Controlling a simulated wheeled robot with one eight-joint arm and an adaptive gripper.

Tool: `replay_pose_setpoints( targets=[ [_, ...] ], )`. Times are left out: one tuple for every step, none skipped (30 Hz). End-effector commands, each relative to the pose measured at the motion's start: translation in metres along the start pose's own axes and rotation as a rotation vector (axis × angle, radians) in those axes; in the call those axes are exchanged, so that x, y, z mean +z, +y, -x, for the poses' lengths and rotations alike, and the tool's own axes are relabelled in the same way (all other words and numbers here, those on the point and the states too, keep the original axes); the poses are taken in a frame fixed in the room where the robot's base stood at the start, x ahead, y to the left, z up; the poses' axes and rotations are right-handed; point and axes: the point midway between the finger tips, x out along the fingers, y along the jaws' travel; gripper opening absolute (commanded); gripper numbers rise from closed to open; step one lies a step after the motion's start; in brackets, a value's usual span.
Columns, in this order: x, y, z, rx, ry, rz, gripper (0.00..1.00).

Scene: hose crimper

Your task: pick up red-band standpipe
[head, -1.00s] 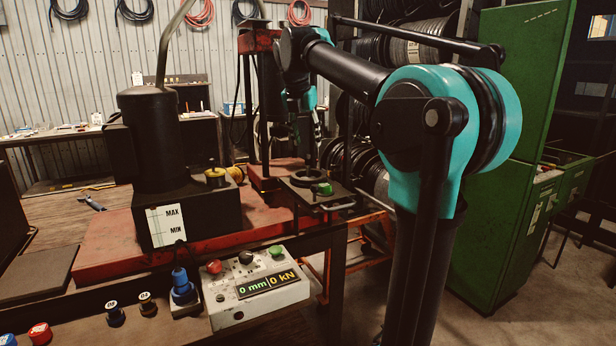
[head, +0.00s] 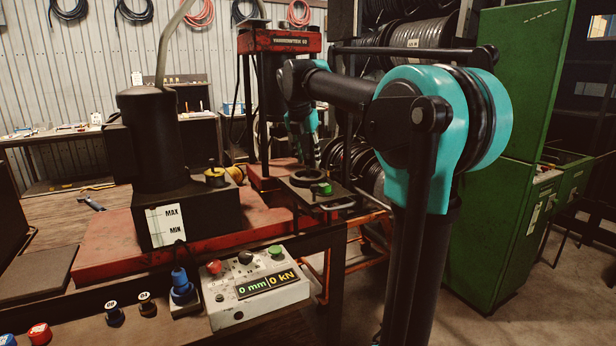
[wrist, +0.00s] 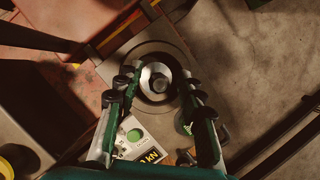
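I cannot pick out a red band on any standpipe in these frames. In the wrist view a round metal piece (wrist: 156,78) sits in the middle of a dark ring on a grey plate. My gripper (wrist: 158,84) points down at it, with its two fingers apart on either side. No contact shows, and I cannot tell the height gap. In the head view the dark ring (head: 305,179) and a green-topped piece (head: 322,188) sit on the plate by the press.
The red press (head: 292,43) stands behind the plate. A control box (head: 255,288) reading 0 mm and 0 kN sits at the bench front. A black pump (head: 150,140) is to its left. A red-capped piece (head: 40,333) lies at lower left. Green cabinets (head: 510,200) stand at right.

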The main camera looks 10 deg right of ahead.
Motion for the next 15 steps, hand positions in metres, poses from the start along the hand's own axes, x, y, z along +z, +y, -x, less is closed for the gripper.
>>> replay_pose_setpoints(
  targets=[
    [0.0000, 0.0000, 0.0001, 0.000, 0.000, 0.000, 0.28],
    [0.0000, 0.0000, 0.0001, 0.000, 0.000, 0.000, 0.25],
    [0.0000, 0.0000, 0.0001, 0.000, 0.000, 0.000, 0.20],
    [0.0000, 0.0000, 0.0001, 0.000, 0.000, 0.000, 0.16],
    [0.0000, 0.0000, 0.0001, 0.000, 0.000, 0.000, 0.12],
    [0.0000, 0.0000, 0.0002, 0.000, 0.000, 0.000, 0.07],
    [0.0000, -0.0001, 0.0002, 0.000, 0.000, 0.000, 0.03],
    [0.0000, -0.0001, 0.0002, 0.000, 0.000, 0.000, 0.00],
    [0.0000, -0.0001, 0.0002, 0.000, 0.000, 0.000, 0.00],
    [0.0000, -0.0001, 0.0002, 0.000, 0.000, 0.000, 0.00],
    [0.0000, -0.0001, 0.0002, 0.000, 0.000, 0.000, 0.00],
    [0.0000, -0.0001, 0.0002, 0.000, 0.000, 0.000, 0.00],
    [0.0001, -0.0001, 0.0002, 0.000, 0.000, 0.000, 0.00],
    [0.0001, -0.0001, 0.0002, 0.000, 0.000, 0.000, 0.00],
    [0.0001, -0.0001, 0.0002, 0.000, 0.000, 0.000, 0.00]
  ],
)
